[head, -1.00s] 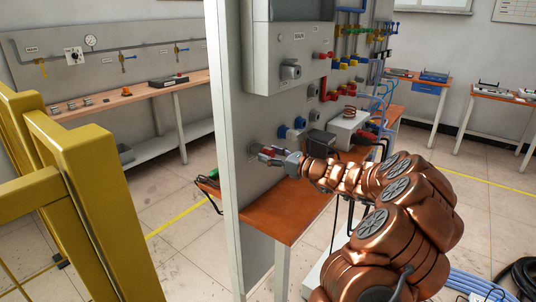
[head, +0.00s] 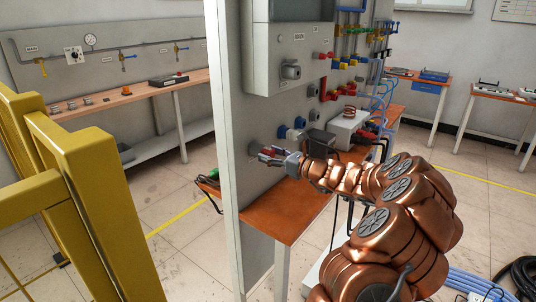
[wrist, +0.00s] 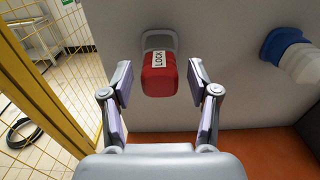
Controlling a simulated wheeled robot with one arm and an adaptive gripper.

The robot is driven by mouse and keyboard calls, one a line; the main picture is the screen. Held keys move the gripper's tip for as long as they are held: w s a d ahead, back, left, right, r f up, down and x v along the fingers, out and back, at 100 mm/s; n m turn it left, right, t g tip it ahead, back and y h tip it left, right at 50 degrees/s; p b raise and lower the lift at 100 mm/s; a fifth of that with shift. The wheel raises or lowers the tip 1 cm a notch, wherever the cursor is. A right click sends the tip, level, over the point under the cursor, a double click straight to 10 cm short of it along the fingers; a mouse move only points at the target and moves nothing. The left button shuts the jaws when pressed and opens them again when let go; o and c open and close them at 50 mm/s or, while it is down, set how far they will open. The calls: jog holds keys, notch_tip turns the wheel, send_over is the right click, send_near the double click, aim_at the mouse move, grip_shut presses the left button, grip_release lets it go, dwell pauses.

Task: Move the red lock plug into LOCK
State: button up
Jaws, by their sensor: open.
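The red lock plug (wrist: 158,82) sits in a grey socket (wrist: 158,40) on the pale panel in the wrist view. My gripper (wrist: 160,80) is open, with one finger on each side of the plug and a gap showing on both sides. In the head view my gripper (head: 268,155) is at the lower left of the panel, and its fingers mostly hide the plug. The plug's far end is hidden in the socket.
A blue connector (wrist: 285,45) sticks out of the panel to the right; blue sockets (head: 291,129) show there in the head view. An orange-brown bench top (head: 290,215) lies below. A yellow fence (head: 85,190) stands at left, apart from the panel.

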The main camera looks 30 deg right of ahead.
aim_at(273, 155)
dwell(0.4)
grip_shut()
dwell(0.4)
jog(key=shift+p+v, duration=0.85)
jog(key=shift+v, duration=2.1)
